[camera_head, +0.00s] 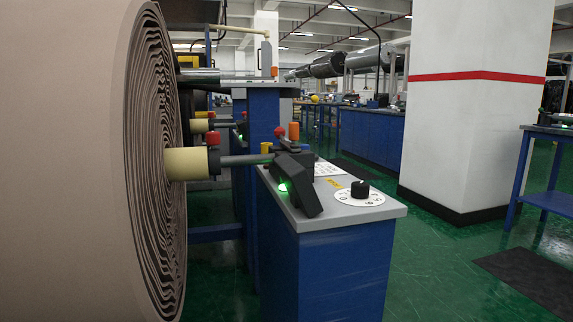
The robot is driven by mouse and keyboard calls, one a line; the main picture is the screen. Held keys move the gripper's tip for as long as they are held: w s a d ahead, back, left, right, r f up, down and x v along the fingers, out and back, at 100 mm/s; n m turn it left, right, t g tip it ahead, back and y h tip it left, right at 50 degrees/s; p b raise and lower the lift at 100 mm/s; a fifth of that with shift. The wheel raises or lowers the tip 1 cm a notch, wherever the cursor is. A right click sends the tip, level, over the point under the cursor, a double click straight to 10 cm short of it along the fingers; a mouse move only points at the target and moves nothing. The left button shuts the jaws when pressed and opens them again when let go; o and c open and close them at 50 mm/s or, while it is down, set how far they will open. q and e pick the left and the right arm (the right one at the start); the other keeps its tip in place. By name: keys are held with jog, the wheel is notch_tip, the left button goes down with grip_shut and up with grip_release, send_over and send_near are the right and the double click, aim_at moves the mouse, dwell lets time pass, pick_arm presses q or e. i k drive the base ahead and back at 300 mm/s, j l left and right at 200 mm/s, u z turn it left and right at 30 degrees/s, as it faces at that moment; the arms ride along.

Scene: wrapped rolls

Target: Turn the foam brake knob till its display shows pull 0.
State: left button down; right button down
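A black knob (360,188) sits on a white dial plate (361,200) with printed marks, near the front right of a grey-topped blue cabinet. Which mark the knob points to is too small to tell. A small yellow label (333,183) lies left of it. A second white plate (326,168) with marks is partly hidden behind a dark angled housing (300,188). A green glow (283,187) shows at the housing's left side. I cannot read any display showing pull. Neither of my grippers is in view.
A huge brown roll (80,160) fills the left, with a cream core (187,163) on a shaft reaching the cabinet (330,270). Red and orange caps stand above the cabinet top. A white pillar (475,130) stands right; the green floor (440,270) between is largely clear.

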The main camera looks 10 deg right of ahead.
aim_at(359, 190)
jog(key=i+l+u, duration=0.2)
jog(key=l, duration=0.15)
jog(key=l+u, duration=0.15)
jog(key=l, duration=0.15)
jog(key=i+l+u, duration=0.2)
jog(key=l, duration=0.15)
jog(key=l+u, duration=0.2)
jog(key=l, duration=0.2)
